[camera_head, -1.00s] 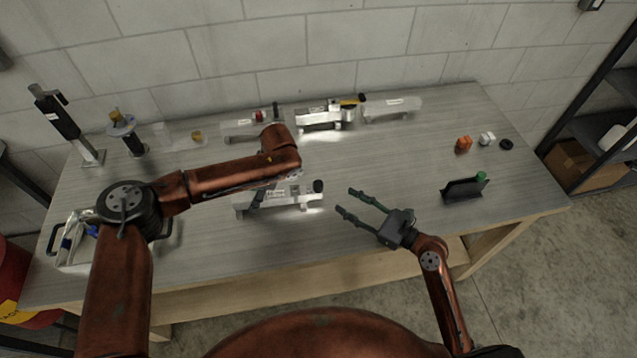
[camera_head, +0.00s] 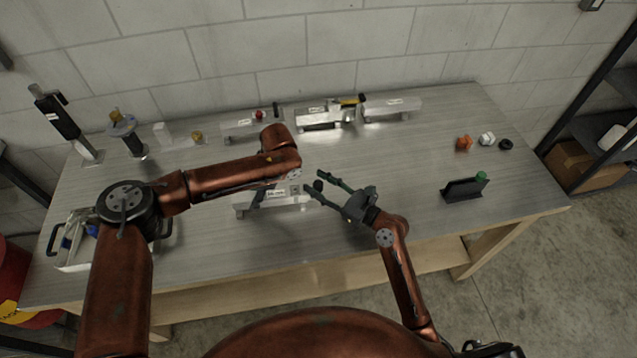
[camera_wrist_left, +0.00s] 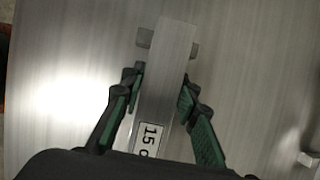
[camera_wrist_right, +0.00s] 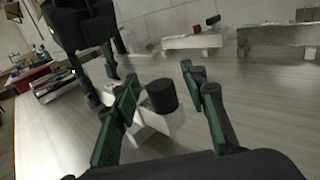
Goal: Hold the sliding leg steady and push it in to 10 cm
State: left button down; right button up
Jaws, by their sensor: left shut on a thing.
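The sliding leg (camera_head: 285,200) is a pale aluminium bar lying on the bench at centre, with a black cap (camera_head: 318,186) at its right end. My left gripper (camera_wrist_left: 160,92) is shut on the bar, one finger on each side, next to a label (camera_wrist_left: 149,138) reading "15 c"; the rest is cut off. In the head view my left forearm partly hides that grip. My right gripper (camera_head: 314,181) is open, its two fingers reaching either side of the black cap. In the right wrist view the cap (camera_wrist_right: 161,95) stands between the open fingers; contact cannot be told.
Other aluminium units (camera_head: 318,118) stand along the back of the bench (camera_head: 390,160). A black holder with a green knob (camera_head: 465,188) and several small parts (camera_head: 487,139) are at right. A tray (camera_head: 75,262) lies at front left. The bench's right middle is clear.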

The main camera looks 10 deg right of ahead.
jog(key=shift+c, duration=0.4)
grip_shut()
jog(key=shift+a, duration=0.1)
dwell(0.3)
